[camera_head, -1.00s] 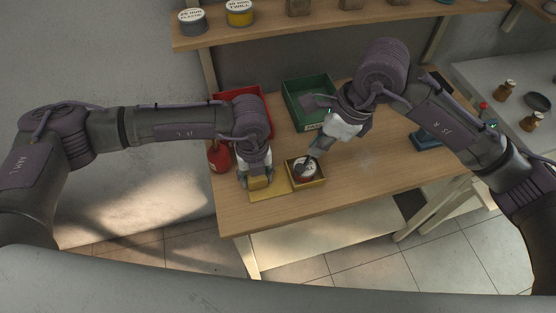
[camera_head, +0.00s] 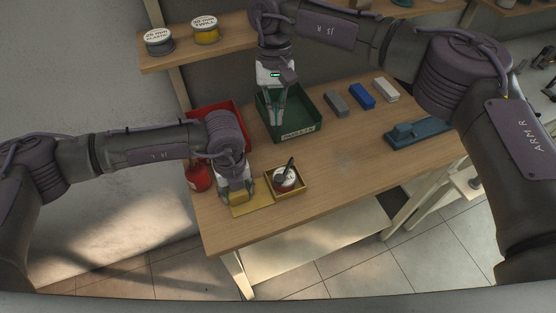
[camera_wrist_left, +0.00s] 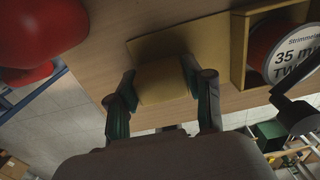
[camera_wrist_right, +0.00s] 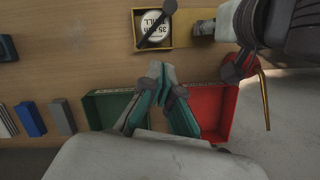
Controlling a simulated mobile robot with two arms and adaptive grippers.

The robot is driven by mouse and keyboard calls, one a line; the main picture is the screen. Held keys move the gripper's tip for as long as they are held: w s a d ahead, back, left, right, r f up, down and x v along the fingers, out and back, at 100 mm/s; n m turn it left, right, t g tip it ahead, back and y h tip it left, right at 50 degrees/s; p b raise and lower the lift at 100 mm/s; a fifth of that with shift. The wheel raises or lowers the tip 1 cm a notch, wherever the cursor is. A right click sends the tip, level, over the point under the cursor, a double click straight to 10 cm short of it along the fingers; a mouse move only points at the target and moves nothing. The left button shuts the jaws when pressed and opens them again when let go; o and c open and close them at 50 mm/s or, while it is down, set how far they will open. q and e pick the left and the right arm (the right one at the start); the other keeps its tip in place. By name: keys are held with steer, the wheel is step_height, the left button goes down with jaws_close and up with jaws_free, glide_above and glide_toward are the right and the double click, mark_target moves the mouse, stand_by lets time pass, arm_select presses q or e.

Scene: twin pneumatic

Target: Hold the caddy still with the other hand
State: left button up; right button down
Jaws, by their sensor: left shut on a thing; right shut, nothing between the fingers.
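The caddy is a yellow open box (camera_head: 298,190) with a flat yellow plate (camera_head: 262,203) on its left, lying on the table. In the box sits a round spool (camera_head: 283,183) with a white "35 mm" label, and a dark tool leans across it. My left gripper (camera_wrist_left: 160,75) is shut on a yellow block (camera_wrist_left: 162,85) that stands on the plate; the left wrist view shows a finger on each side. My right gripper (camera_head: 274,119) is over the green bin (camera_head: 312,131), apart from the caddy. In the right wrist view its fingertips (camera_wrist_right: 160,70) are together and empty.
A red bin (camera_head: 205,115) and a red bottle (camera_head: 197,177) are left of the green bin, near my left arm. Grey, blue (camera_head: 362,96) and white blocks lie behind, and a blue device (camera_head: 418,133) lies at right. The table's middle is clear.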

steer(key=shift+w, duration=0.1)
stand_by(0.3)
glide_toward(286, 168)
steer(key=f, duration=0.1)
steer(key=a+f, duration=0.1)
steer(key=f, duration=0.1)
steer(key=a+f, duration=0.1)
steer(key=f, duration=0.1)
steer(key=shift+f, duration=0.25)
steer(key=s, duration=0.3)
steer(key=shift+d+r, duration=0.1)
steer(key=shift+r, duration=0.1)
steer(key=shift+s, duration=0.45)
